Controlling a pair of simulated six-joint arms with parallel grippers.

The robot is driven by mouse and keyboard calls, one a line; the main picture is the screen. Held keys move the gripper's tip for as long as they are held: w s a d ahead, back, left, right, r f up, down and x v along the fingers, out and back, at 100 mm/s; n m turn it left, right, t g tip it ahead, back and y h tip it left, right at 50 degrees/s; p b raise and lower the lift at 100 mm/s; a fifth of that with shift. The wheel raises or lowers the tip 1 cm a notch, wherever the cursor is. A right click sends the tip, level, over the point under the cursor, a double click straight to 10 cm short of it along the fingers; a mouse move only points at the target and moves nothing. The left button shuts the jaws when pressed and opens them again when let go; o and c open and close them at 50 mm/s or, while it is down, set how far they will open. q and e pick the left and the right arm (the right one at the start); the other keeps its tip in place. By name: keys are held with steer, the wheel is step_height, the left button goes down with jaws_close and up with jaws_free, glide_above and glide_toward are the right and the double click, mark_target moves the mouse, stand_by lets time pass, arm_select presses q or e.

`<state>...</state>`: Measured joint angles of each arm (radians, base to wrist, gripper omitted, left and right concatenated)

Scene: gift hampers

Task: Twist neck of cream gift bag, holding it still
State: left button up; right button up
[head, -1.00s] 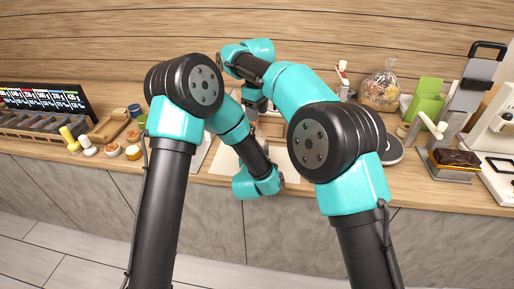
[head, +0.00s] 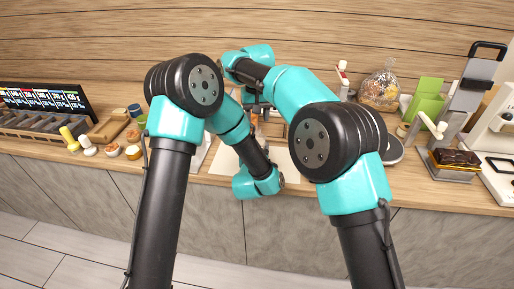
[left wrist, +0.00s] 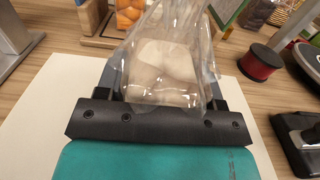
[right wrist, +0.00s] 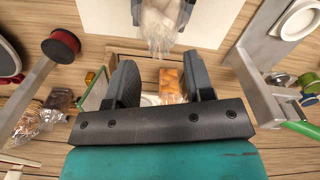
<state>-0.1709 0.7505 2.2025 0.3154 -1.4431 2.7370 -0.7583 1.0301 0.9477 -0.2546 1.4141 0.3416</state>
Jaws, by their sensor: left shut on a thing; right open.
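The gift bag (left wrist: 165,65) is clear film with cream contents, seen in the left wrist view between my left gripper's (left wrist: 163,80) fingers, which are shut on its sides. The bag also shows at the top of the right wrist view (right wrist: 162,22), its gathered clear end pointing toward my right gripper. My right gripper (right wrist: 160,80) is open, with empty space between its fingers, apart from the bag. In the head view my right gripper (head: 257,105) points down over the counter; my left gripper and the bag are mostly hidden by my arms.
A pale mat (left wrist: 40,115) lies under the bag. A box of orange items (left wrist: 128,14) stands near it. A dark red spool (left wrist: 262,62) stands at the right. In the head view, a filled clear bag (head: 380,90) and a green holder (head: 427,100) stand at the right.

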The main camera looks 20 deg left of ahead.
mark_target(257, 128)
steer(key=m, duration=0.4)
steer(key=shift+f, duration=2.6)
steer(key=shift+c, duration=0.5)
steer(key=c, duration=0.6)
steer(key=shift+n, duration=2.1)
